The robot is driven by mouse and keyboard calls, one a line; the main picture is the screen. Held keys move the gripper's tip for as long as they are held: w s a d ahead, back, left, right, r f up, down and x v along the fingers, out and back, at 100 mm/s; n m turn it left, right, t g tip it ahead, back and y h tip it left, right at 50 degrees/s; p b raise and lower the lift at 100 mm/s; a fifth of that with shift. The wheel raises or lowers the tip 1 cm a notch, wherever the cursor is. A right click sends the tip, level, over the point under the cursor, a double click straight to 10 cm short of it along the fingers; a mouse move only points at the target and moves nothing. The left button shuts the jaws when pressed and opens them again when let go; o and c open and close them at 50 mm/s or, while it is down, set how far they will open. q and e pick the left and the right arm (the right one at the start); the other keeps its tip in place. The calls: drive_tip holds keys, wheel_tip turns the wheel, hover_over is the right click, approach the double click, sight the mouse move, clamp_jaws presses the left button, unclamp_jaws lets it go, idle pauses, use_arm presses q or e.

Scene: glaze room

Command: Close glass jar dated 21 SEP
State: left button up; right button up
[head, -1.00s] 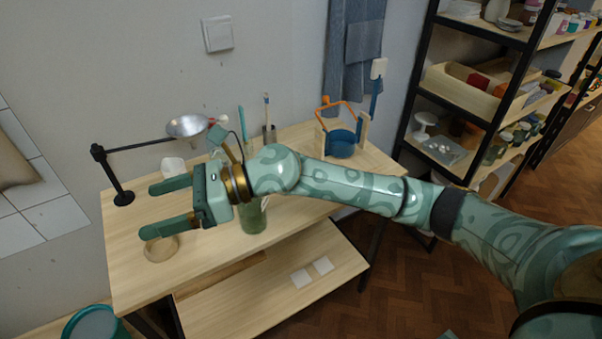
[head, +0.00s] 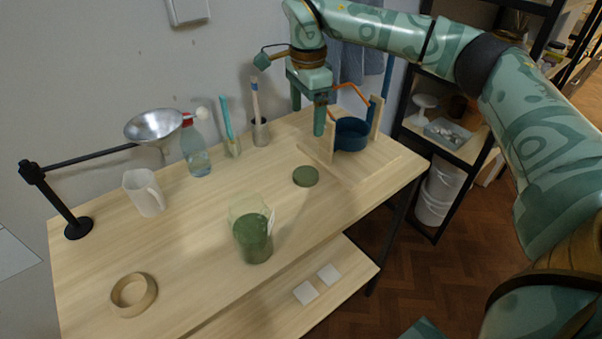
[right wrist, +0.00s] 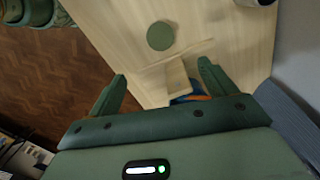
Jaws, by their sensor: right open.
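A glass jar (head: 252,240) with green contents stands upright on the table. Its clear upper part looks open, and a white label shows on its right side; the writing is too small to read. A round, flat dark green disc, which looks like a lid (head: 306,176), lies on the table behind and right of the jar. It also shows in the right wrist view (right wrist: 161,36). My right gripper (head: 308,112) is open and empty, pointing down above the back of the table, beyond the disc and beside a blue pot. My left gripper is not in view.
The blue pot (head: 352,136) with an orange handle stands in a wooden frame close to my right gripper. A spray bottle (head: 196,150), white jug (head: 144,192), funnel on a stand (head: 153,126) and brush holders line the back. A wooden ring (head: 134,294) lies front left.

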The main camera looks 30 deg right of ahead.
drive_tip(key=b, duration=0.2)
hover_over(304, 173)
wheel_tip(304, 173, down, 6)
drive_tip(key=f, duration=0.1)
wheel_tip(304, 173, down, 4)
drive_tip(key=shift+a+r+b, duration=0.1)
drive_tip(key=shift+b, duration=0.65)
drive_tip(key=shift+f, duration=0.3)
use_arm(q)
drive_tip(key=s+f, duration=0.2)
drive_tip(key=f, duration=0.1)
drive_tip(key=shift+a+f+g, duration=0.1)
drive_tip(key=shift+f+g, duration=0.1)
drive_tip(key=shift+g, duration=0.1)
use_arm(e)
drive_tip(key=shift+f, duration=0.1)
